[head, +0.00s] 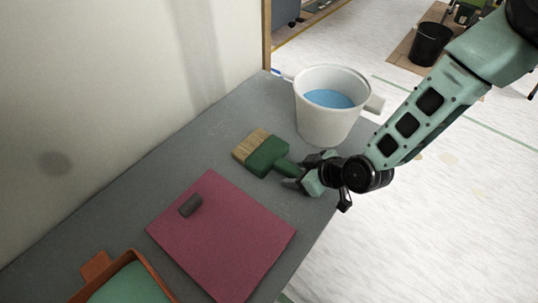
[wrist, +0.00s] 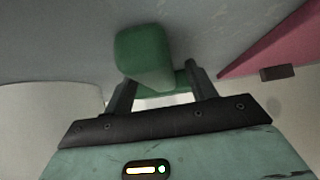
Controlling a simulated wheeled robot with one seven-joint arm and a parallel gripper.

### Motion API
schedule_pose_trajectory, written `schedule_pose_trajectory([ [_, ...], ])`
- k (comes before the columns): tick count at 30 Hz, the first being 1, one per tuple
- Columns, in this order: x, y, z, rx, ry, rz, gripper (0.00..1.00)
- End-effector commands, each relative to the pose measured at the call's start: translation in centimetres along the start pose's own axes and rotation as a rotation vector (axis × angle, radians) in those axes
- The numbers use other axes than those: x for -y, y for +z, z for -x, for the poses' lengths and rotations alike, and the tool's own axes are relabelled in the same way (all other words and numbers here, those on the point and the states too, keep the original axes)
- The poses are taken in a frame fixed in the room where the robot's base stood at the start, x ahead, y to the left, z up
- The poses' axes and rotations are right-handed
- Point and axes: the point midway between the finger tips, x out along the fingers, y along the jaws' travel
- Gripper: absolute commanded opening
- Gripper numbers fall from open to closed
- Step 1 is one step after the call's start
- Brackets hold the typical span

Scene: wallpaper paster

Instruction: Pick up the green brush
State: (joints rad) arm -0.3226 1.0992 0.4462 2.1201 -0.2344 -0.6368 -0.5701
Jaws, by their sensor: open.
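The green brush (head: 267,156) lies on the grey table, its pale bristles toward the upper left and its handle toward my gripper. My gripper (head: 300,182) is at the handle end in the head view, and part of the handle is hidden there. In the wrist view the green brush (wrist: 145,55) shows just beyond and between the two fingers of my gripper (wrist: 155,80). The fingers are apart, one on each side of the handle. I cannot tell whether either finger touches it.
A white bucket (head: 325,128) with blue contents stands behind the brush, close to my arm. A pink sheet (head: 235,245) with a small dark block (head: 190,206) lies in front. An orange tray (head: 97,268) with green inside is at the lower left. The grey table (head: 185,150) is clear left of the brush.

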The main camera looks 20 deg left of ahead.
Motion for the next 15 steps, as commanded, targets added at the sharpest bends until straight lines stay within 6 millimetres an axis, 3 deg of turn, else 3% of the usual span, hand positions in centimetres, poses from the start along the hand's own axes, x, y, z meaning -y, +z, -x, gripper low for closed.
schedule_pose_trajectory([
  [2,-0.01,0.01,0.02,0.0,0.0,0.0,0.56],
  [7,-0.01,0.0,0.04,0.0,0.0,0.0,0.09],
  [15,-0.02,-0.08,0.07,-0.001,0.0,0.0,0.08],
])
